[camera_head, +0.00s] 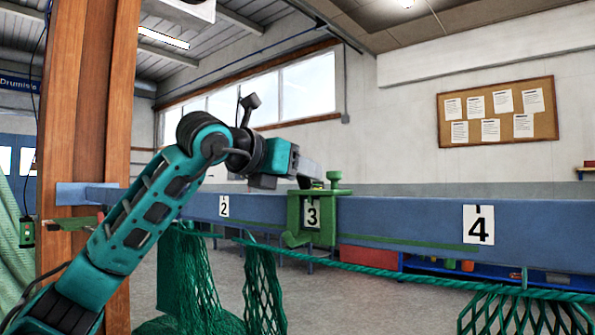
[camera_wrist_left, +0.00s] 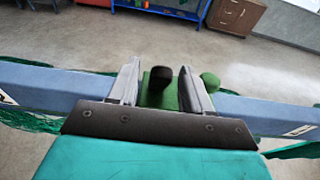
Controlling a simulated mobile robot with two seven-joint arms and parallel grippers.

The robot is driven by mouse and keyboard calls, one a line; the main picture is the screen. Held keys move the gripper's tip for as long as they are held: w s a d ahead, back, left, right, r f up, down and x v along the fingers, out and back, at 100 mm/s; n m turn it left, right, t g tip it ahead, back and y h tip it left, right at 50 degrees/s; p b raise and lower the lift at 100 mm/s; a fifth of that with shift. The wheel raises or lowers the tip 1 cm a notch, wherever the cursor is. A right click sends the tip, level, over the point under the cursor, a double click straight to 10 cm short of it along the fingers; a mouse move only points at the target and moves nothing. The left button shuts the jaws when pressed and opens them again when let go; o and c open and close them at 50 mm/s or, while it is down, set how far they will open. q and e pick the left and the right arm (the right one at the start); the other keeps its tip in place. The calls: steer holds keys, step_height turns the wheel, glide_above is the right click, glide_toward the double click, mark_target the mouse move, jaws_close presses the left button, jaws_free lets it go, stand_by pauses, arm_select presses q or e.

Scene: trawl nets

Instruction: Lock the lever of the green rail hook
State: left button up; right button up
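The green rail hook (camera_head: 293,215) sits on the blue rail (camera_head: 385,219) at label 3, with a round green knob (camera_head: 333,177) on its top. My left gripper (camera_head: 312,172) is just above and left of the hook's top. In the left wrist view its two grey fingers are apart, and a dark block (camera_wrist_left: 160,80), which looks like the lever's end, shows between them with gaps on both sides. Green parts of the hook show behind it, and the knob (camera_wrist_left: 210,81) is outside the right finger. The lever is mostly hidden in the head view. My right gripper is not in view.
Label plates 2 (camera_head: 224,207) and 4 (camera_head: 478,225) are on the rail. Green nets (camera_head: 190,275) and a green rope (camera_head: 400,273) hang below it. A wooden post (camera_head: 100,90) stands at left. Behind the rail are a blue shelf (camera_wrist_left: 165,10) and a brown cabinet (camera_wrist_left: 235,14).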

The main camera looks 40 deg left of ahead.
arm_select(q)
steer(key=v, duration=1.3)
